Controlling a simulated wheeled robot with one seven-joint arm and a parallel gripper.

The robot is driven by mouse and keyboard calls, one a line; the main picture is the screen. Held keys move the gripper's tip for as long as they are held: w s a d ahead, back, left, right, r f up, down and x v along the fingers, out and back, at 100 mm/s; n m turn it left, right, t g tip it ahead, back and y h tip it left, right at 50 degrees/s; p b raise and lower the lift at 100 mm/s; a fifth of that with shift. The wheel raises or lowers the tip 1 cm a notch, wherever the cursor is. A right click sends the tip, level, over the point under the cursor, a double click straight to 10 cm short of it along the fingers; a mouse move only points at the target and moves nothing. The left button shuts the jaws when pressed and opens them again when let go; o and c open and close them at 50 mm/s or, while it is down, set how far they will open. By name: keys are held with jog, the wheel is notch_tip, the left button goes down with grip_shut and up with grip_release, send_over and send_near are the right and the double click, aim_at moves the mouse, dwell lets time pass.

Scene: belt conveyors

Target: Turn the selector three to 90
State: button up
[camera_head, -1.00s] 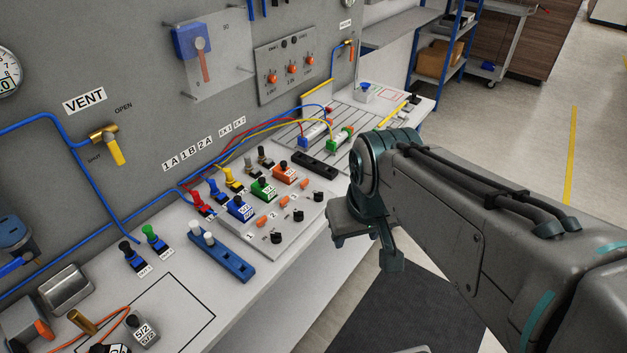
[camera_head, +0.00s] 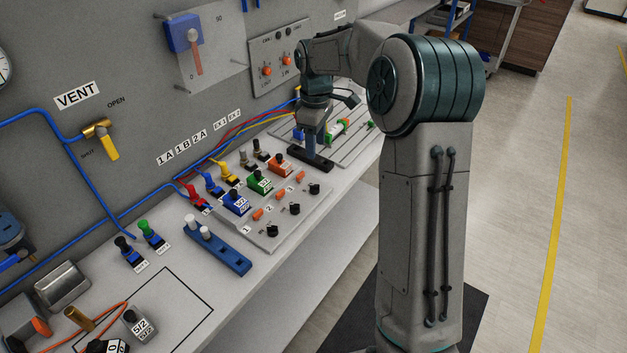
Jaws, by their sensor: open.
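The sloped grey panel (camera_head: 268,242) on the bench carries three black rotary knobs in a row marked 1, 2 and 3. The knob by the 3 (camera_head: 314,188) is at the right end, nearest my arm. Its pointer angle is too small to read. My gripper (camera_head: 311,150) points down behind this knob, at the dark slotted block (camera_head: 297,154) on the bench. It is apart from the knob. Its fingertips are small and dark, and I cannot tell whether they touch the block.
Green (camera_head: 260,182) and orange (camera_head: 280,166) valve blocks with levers stand behind the knobs. A wall panel with orange knobs (camera_head: 267,71) is partly hidden by my arm. A blue rack (camera_head: 219,250) lies left of the panel. The bench's front edge is clear.

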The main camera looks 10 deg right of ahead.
aim_at(315, 188)
jog(key=shift+n, duration=0.5)
jog(key=f, duration=0.5)
jog(key=w+f+p, duration=0.1)
jog(key=f, duration=0.4)
jog(key=f+p, duration=0.1)
jog(key=f, duration=0.4)
jog(key=shift+w+f, duration=0.35)
jog(key=c, duration=1)
